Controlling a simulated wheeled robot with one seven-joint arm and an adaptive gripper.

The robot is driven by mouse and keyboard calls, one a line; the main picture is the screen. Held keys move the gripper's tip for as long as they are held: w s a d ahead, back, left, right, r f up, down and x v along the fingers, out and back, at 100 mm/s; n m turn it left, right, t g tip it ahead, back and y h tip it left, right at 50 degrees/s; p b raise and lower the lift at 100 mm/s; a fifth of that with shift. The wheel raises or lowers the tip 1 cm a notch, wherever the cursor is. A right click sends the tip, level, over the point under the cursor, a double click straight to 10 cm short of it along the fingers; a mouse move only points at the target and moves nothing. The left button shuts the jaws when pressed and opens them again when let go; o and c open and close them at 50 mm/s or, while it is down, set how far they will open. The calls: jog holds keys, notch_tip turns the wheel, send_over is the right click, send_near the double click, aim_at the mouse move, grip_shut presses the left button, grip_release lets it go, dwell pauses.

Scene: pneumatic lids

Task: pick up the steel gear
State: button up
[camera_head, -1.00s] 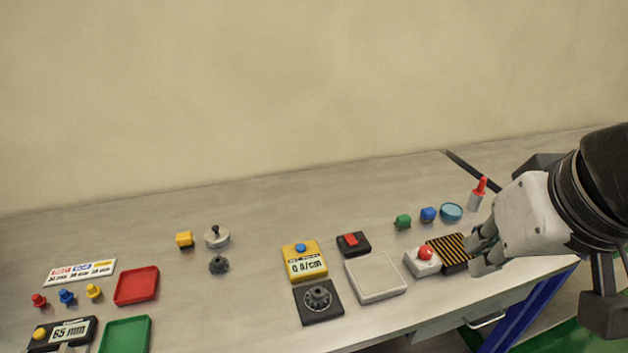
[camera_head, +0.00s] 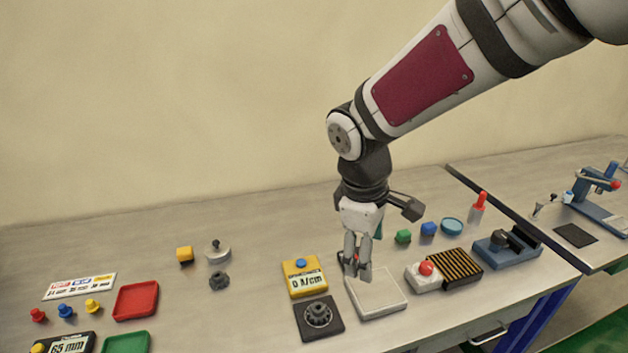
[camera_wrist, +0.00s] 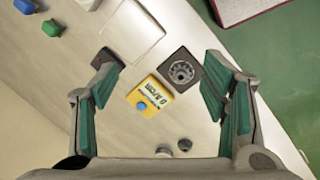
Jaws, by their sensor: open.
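Two dark grey gears show. One gear (camera_head: 317,314) lies on a black square plate (camera_head: 334,331) near the front of the bench; it also shows in the wrist view (camera_wrist: 182,71). A smaller dark gear (camera_head: 219,281) lies directly on the bench to the left, and appears small at the bottom of the wrist view (camera_wrist: 185,145). I cannot tell from looks which is the steel one. My gripper (camera_head: 358,272) points down above the white pad, right of and apart from both gears. In the wrist view its fingers (camera_wrist: 160,75) are spread and empty.
A yellow meter (camera_head: 303,280) stands behind the black plate. The white pad (camera_head: 380,300) is right of it. A red tray (camera_head: 136,300) is farther left. Bench between small gear and meter is clear.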

jog(key=w+a+f+n+g+y, duration=0.1)
jog(key=w+a+f+n+y, duration=0.15)
jog(key=a+f+n, duration=0.4)
jog(key=m, duration=0.2)
send_over(318, 307)
jog(key=shift+h, duration=0.35)
jog(key=f, duration=0.9)
jog(key=shift+d+f, duration=0.2)
jog(key=shift+d, duration=0.2)
jog(key=f, duration=0.2)
jog(key=f+p, duration=0.1)
jog(key=f, duration=0.1)
jog(key=shift+s+a, duration=0.1)
jog(key=shift+a, duration=0.3)
jog(key=shift+f, duration=0.7)
jog(key=shift+c, duration=0.4)
jog(key=c, duration=1.4)
jog(key=shift+c, duration=0.4)
jog(key=shift+r, duration=0.15)
